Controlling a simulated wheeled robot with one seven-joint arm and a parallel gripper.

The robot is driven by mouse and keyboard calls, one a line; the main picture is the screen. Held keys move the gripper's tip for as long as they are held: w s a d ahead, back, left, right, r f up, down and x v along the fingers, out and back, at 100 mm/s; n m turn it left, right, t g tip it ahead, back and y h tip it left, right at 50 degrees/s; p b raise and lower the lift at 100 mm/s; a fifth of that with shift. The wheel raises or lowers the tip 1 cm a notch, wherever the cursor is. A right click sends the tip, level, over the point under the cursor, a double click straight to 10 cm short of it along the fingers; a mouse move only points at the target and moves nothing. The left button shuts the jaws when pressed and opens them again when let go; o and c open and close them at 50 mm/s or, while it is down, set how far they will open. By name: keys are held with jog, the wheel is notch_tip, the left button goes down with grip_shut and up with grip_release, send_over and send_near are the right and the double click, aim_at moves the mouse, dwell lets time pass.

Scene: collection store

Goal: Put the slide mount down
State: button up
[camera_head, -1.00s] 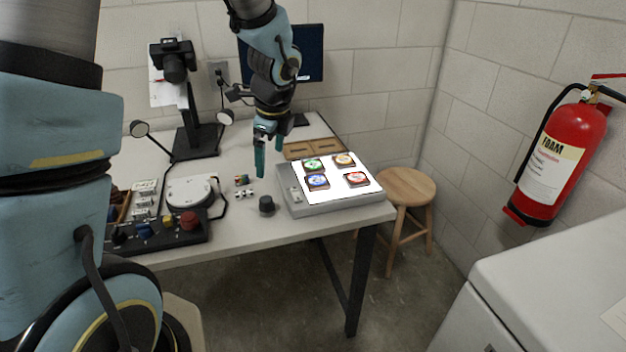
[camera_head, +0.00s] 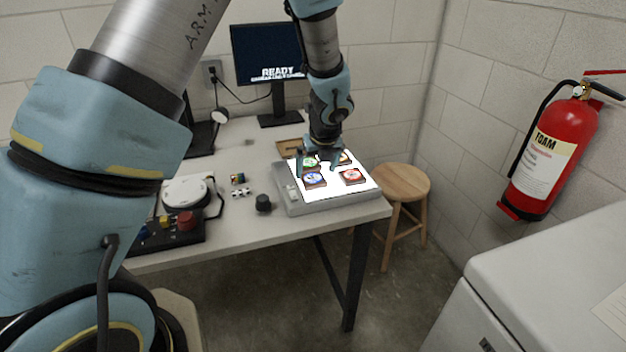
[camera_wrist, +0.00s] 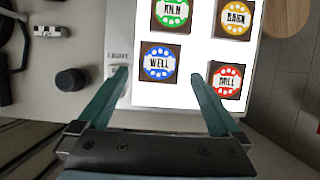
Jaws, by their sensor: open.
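Several square slide mounts with coloured discs lie flat on the lit panel of a light box (camera_head: 285,190): green (camera_head: 309,162), blue (camera_head: 314,180), red (camera_head: 351,176) and orange (camera_head: 344,158), the last partly covered by my gripper. In the wrist view, green (camera_wrist: 172,14) and orange (camera_wrist: 234,17) are farther off, blue (camera_wrist: 158,62) and red (camera_wrist: 225,81) nearer. My gripper (camera_wrist: 159,80) is open and empty over the light box. Its fingertips are either side of bare panel, with the blue mount just beyond. I see no mount in the jaws.
A black knob (camera_head: 263,203) stands on the table left of the light box. A control panel with a red button (camera_head: 187,221) is farther left. A monitor (camera_head: 268,55) reading READY stands behind. A wooden stool (camera_head: 401,184) is right of the table, and a fire extinguisher (camera_head: 553,150) hangs on the wall.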

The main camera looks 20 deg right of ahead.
aim_at(313, 179)
jog(key=shift+x, duration=1.8)
jog(key=shift+a, duration=0.1)
jog(key=shift+c, duration=0.4)
